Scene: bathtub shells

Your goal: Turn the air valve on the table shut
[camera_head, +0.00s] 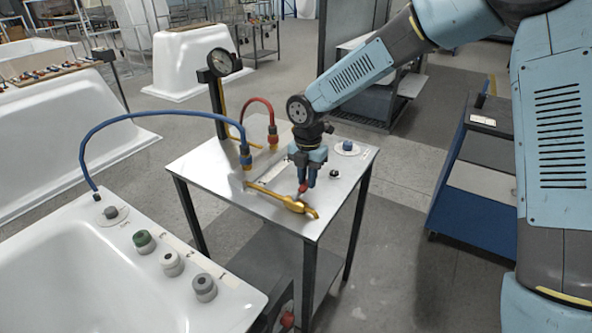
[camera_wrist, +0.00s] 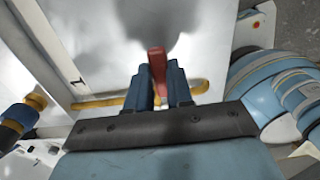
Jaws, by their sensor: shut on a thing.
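The air valve (camera_head: 294,204) is a brass-yellow fitting on a yellow pipe near the front edge of the small metal table (camera_head: 215,170). My gripper (camera_head: 305,181) points down at it from above and is shut on its red handle (camera_wrist: 158,66). In the wrist view the handle stands between my two dark blue fingers (camera_wrist: 158,90). It lies across the line of the yellow pipe (camera_wrist: 105,101), roughly square to it. The valve body under the handle is mostly hidden by the fingers there.
A blue hose (camera_head: 150,113), a red hose (camera_head: 258,101) and a gauge (camera_head: 221,62) stand at the table's back left. A blue knob (camera_head: 347,145) and a black knob (camera_head: 334,173) sit to the right. A white tub (camera_head: 110,245) with several knobs is at front left.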

